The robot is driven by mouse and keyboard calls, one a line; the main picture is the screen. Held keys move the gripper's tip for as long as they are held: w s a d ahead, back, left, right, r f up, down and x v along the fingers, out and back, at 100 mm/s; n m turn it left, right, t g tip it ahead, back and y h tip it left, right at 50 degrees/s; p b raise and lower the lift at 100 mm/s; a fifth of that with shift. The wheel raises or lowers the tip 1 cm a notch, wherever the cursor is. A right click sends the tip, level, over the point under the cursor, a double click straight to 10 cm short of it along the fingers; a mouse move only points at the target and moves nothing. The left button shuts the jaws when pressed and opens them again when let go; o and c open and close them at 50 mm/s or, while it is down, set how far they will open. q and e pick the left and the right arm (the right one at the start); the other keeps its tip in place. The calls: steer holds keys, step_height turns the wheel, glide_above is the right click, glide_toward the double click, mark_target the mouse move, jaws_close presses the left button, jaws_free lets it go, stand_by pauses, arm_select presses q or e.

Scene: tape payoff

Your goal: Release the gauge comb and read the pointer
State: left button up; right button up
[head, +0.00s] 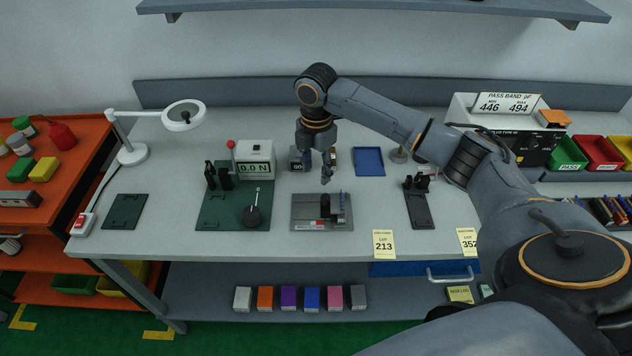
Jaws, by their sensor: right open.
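My right gripper (327,176) points down over the middle of the bench, open and apparently empty. Just below it is a grey fixture plate (303,222) carrying a dark block and a small upright bluish-grey part (338,203). That part may be the gauge comb, but it is too small to be sure. The fingertips look slightly above the fixture, apart from it. Left of it, a green plate holds a round dark base with a thin upright stem (254,214); I cannot make out a pointer reading. My left gripper is out of view.
A force display (255,165) reading 0.0 N stands behind the green plate. A blue tray (369,161) lies at the back and a black stand (418,207) to the right. A lamp (132,153) stands left. My right arm crosses the bench's right side.

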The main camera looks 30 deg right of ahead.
step_height(320, 180, up, 3)
steer(key=shift+f, duration=0.2)
stand_by(0.4)
